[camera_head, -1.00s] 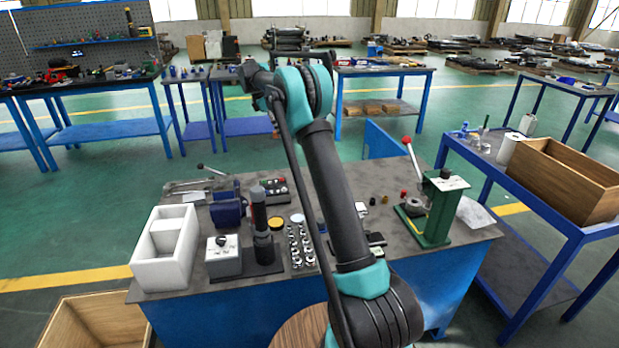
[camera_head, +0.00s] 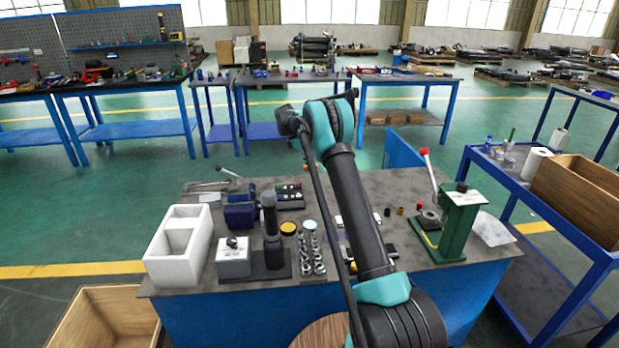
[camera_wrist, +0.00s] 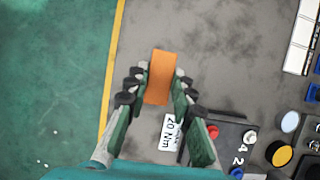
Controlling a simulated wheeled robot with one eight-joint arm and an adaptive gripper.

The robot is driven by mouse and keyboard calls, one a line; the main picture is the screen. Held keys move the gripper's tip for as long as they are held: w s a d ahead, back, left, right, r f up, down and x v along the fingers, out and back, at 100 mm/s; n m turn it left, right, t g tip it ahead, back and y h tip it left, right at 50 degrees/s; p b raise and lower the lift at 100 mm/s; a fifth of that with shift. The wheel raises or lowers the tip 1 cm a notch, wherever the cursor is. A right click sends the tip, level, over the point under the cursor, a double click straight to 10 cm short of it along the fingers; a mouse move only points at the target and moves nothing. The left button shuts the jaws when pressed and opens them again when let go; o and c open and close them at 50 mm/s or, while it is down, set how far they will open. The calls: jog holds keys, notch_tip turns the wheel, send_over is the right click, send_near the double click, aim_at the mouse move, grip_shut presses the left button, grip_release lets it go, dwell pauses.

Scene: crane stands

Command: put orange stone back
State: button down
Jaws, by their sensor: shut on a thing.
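An orange block (camera_wrist: 161,92), the orange stone, shows in the wrist view between the fingers of my gripper (camera_wrist: 162,77). The gripper is shut on it, and the fingers press its two long sides. Grey bench top lies below and around the stone in this view. How high the stone is above it I cannot tell. A dark case with white pieces (camera_wrist: 304,40) shows at the wrist view's upper right.
The workbench (camera_head: 330,190) carries a white open box (camera_head: 183,245), a grey block (camera_head: 233,260), a dark upright tool (camera_head: 271,225), metal sockets (camera_head: 312,255) and a green press (camera_head: 458,225). A "20 Nm" label (camera_wrist: 168,132) lies just below the stone in the wrist view.

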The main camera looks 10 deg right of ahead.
aim_at(312, 182)
jog(key=shift+f, duration=3.1)
jog(key=shift+f, duration=0.1)
jog(key=c, duration=1.3)
grip_release()
